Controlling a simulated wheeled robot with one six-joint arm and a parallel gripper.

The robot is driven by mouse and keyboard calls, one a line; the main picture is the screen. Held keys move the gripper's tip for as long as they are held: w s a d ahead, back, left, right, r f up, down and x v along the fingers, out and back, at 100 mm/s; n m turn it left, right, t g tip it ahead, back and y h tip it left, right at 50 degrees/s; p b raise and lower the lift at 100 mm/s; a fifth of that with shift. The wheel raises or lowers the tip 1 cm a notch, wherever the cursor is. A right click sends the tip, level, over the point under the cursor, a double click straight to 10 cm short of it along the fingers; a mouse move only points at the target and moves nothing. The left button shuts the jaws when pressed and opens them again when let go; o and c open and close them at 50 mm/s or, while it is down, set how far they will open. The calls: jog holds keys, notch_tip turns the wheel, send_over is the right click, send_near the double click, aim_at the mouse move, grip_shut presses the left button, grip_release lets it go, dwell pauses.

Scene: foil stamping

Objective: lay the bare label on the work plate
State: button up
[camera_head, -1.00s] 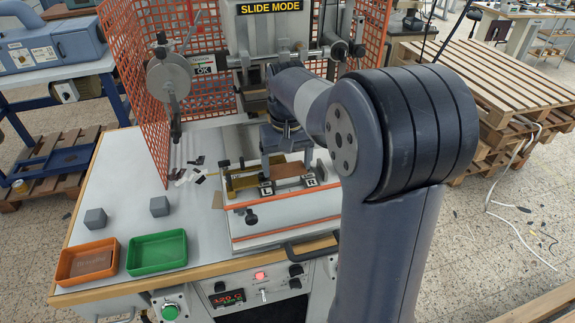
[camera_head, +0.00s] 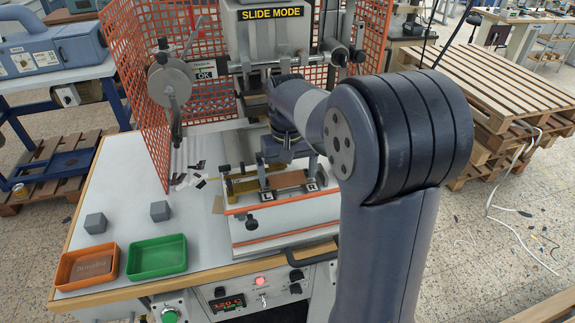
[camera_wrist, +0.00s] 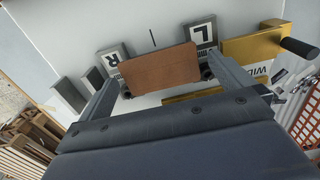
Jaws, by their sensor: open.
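A plain brown label (camera_head: 291,179) lies flat at the work plate (camera_head: 243,206), beside the L and R blocks; no print shows on it. In the wrist view the label (camera_wrist: 160,67) is between the two fingers of my gripper (camera_wrist: 168,90), close in front of the L block (camera_wrist: 201,32) and R block (camera_wrist: 114,55). My gripper (camera_head: 289,172) is open, its fingers spread toward the label's two ends. I cannot tell whether a finger touches the label, or whether its underside rests fully on the plate.
An orange tray (camera_head: 61,269) with a brown marked label (camera_head: 91,266) and an empty green tray (camera_head: 157,272) stand at the front left. Two grey cubes (camera_head: 95,223) (camera_head: 160,211) sit behind them. The press (camera_head: 267,55) rises behind the plate; an orange mesh guard (camera_head: 137,95) flanks it.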

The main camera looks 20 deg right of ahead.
aim_at(287, 179)
notch_tip(287, 179, up, 12)
jog(key=shift+r, duration=0.15)
dwell(0.5)
notch_tip(287, 179, down, 13)
jog(key=shift+r, duration=0.2)
notch_tip(287, 179, up, 2)
jog(key=shift+r, duration=0.65)
jog(key=shift+f, duration=0.15)
